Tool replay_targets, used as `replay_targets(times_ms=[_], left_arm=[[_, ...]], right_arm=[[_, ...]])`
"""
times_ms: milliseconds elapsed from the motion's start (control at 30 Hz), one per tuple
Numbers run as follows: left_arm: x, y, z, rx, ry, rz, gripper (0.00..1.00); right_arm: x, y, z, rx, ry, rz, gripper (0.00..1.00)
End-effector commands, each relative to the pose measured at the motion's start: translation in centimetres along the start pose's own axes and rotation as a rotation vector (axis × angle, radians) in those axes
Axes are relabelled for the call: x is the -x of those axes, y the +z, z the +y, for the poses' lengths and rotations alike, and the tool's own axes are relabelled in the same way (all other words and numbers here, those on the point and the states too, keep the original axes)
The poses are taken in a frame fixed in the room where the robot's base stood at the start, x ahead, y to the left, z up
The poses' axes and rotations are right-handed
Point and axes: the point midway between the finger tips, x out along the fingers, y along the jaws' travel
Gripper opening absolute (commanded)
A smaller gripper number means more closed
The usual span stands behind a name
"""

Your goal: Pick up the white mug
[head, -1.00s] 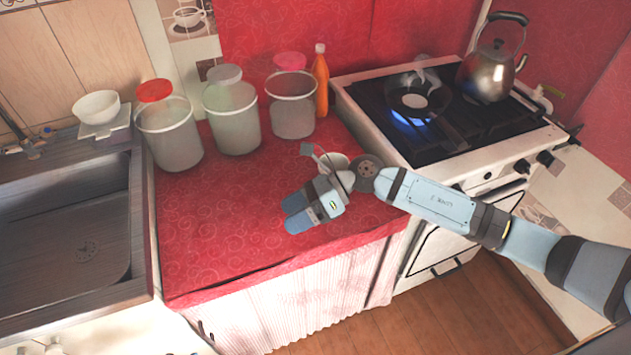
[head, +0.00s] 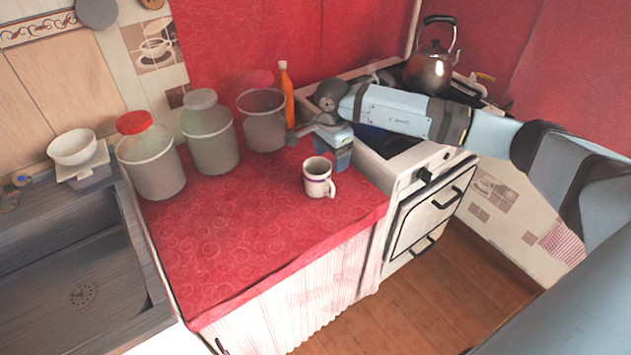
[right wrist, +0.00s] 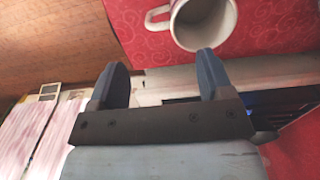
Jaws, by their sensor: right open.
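The white mug (head: 318,178) stands upright on the red counter near its right edge. It has a dark band, and its handle points right and toward the front. My right gripper (head: 342,163) is just behind and to the right of the mug, pointing down, apart from it. In the right wrist view, the open gripper (right wrist: 162,66) has two blue fingers spread with nothing between them. The mug (right wrist: 203,22) shows there beyond the right finger, partly cut off at the top, with its handle to the left. My left gripper is not in view.
Behind the mug stand several cloudy canisters (head: 210,140) and an orange bottle (head: 286,95). The stove (head: 395,170) with a kettle (head: 430,68) is at the right. A sink (head: 75,265) is at the left. The red counter (head: 230,245) is clear left and front of the mug.

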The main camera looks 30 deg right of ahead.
Motion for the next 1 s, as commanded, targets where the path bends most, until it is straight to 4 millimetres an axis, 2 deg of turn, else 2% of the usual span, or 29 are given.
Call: replay_targets(times_ms=[100,300,567,833,1000], left_arm=[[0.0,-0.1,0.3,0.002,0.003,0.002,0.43],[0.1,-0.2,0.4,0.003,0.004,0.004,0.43],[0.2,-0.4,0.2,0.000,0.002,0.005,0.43],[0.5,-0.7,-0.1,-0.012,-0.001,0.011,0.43],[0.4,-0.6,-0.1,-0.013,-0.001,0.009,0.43]], right_arm=[[-2.6,0.1,0.1,0.000,0.004,-0.002,0.73],[-5.6,0.1,0.1,-0.001,0.002,-0.004,0.73],[-7.1,0.2,0.1,0.000,0.000,-0.004,0.73],[-11.0,0.3,0.3,-0.001,0.002,-0.006,0.73],[-11.5,0.2,0.2,0.000,-0.001,-0.004,0.73]])
